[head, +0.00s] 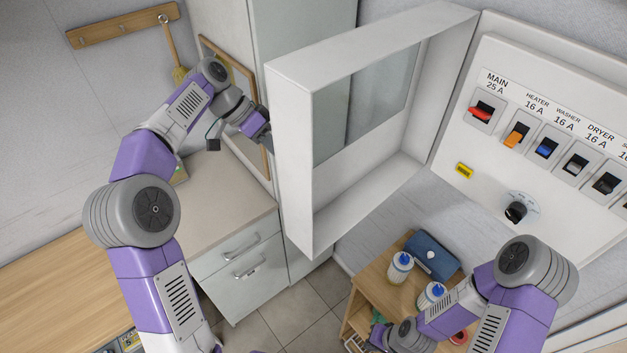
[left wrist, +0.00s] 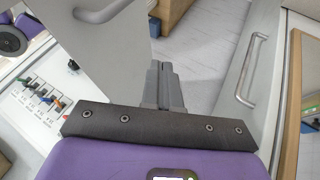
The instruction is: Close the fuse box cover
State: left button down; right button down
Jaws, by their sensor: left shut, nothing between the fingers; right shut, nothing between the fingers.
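The fuse box cover (head: 292,140), a deep white frame with a clear window, stands swung open to the left of the fuse box (head: 450,140). In the left wrist view its white face with a grey handle (left wrist: 100,12) is at upper left. My left gripper (left wrist: 165,85) is shut and empty beside the cover's outer side. In the head view the left gripper (head: 263,136) is at the cover's free edge, its tips partly hidden; contact cannot be told. My right gripper (head: 380,338) is shut and empty, low over the wooden stand, partly hidden by its arm.
The fuse box panel has a row of coloured switches (head: 546,148) and a black knob (head: 516,212). Below, a wooden stand (head: 372,285) holds white bottles (head: 400,267) and a blue box (head: 433,256). A drawer cabinet (head: 240,265) stands behind the left arm.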

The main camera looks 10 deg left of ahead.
pick_arm(q)
jog(key=b, duration=0.1)
send_near(326, 197)
jog(key=w+f, duration=0.3)
jog(key=f, duration=0.1)
jog(key=s+d, duration=0.2)
jog(key=shift+d+f, duration=0.4)
